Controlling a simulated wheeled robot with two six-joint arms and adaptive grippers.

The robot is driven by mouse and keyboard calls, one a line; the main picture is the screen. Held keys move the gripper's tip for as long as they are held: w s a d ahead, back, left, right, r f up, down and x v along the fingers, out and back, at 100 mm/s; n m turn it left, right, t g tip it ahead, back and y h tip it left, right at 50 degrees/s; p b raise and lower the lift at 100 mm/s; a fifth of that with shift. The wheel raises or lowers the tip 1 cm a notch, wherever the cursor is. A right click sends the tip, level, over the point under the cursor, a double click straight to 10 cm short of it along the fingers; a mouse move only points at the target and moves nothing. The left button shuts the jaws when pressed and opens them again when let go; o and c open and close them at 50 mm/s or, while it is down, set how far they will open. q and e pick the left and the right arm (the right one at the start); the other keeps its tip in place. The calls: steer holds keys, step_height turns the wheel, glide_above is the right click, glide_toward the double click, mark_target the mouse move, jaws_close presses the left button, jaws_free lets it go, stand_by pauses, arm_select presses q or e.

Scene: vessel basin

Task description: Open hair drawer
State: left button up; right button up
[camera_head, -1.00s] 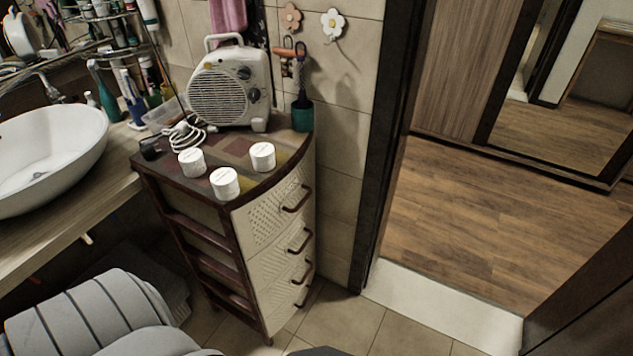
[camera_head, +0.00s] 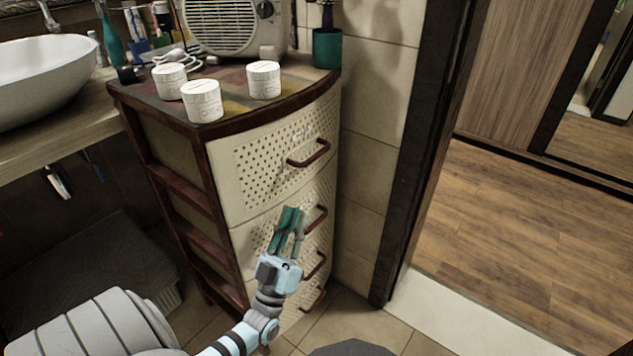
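A small drawer cabinet with a dark brown frame (camera_head: 185,191) stands in the middle of the camera_head view. Its cream, perforated drawers are stacked, and all look shut. The top drawer (camera_head: 250,165) has a brown bar handle (camera_head: 309,153). The second drawer's handle (camera_head: 316,220) lies just right of my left gripper (camera_head: 293,216). The gripper's green fingers point up in front of the second drawer, below the top handle. They look close together, but their gap is unclear, and I cannot tell whether they touch the drawer. My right gripper is not in view.
Several white jars, including one at the front (camera_head: 203,100), stand on the cabinet top with a heater (camera_head: 229,25) and a green cup (camera_head: 327,47). A sink (camera_head: 40,80) is at left. A dark door frame (camera_head: 425,150) rises at right, with open wooden floor beyond.

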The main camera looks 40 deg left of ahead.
mark_target(316, 154)
arm_select(q)
steer(key=x, duration=1.4)
steer(key=shift+r, duration=0.15)
jaws_close()
